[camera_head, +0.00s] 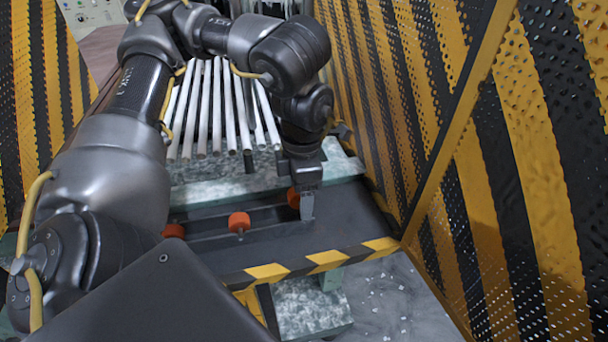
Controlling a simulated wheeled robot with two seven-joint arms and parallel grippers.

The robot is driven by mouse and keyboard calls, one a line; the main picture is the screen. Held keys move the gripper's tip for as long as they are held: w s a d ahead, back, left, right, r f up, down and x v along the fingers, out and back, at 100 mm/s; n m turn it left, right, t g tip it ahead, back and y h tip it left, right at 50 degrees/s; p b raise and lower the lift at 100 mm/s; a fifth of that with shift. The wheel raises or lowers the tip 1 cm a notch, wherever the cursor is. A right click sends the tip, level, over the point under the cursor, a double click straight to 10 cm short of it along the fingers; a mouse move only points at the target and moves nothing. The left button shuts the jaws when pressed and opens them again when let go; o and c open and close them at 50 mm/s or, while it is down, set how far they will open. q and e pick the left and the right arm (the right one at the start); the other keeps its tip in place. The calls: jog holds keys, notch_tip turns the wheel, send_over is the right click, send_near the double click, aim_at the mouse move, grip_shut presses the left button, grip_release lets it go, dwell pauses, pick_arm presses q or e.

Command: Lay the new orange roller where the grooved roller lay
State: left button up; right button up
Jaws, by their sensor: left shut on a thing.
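My left gripper (308,203) points down at the right part of the dark trough (270,232) and is shut on an orange roller (293,197). The finger hides part of that roller. A second orange roller (239,222) sits in the middle of the trough, apart from the gripper. A third orange roller (173,231) is at the left, partly hidden by my arm. I cannot make out a grooved roller. My right gripper is not in view.
Perforated striped guard panels (430,110) rise on the right, with another (40,90) at far left.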

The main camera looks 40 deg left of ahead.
pick_arm(q)
jog(key=shift+w+f, duration=0.3)
jog(key=shift+f, duration=0.05)
jog(key=shift+w+f, duration=0.2)
jog(key=shift+f, duration=0.8)
jog(key=shift+w+f, duration=0.15)
jog(key=shift+f, duration=0.8)
jog(key=shift+f, duration=0.45)
jog(key=o, duration=1)
jog(key=shift+o, duration=0.2)
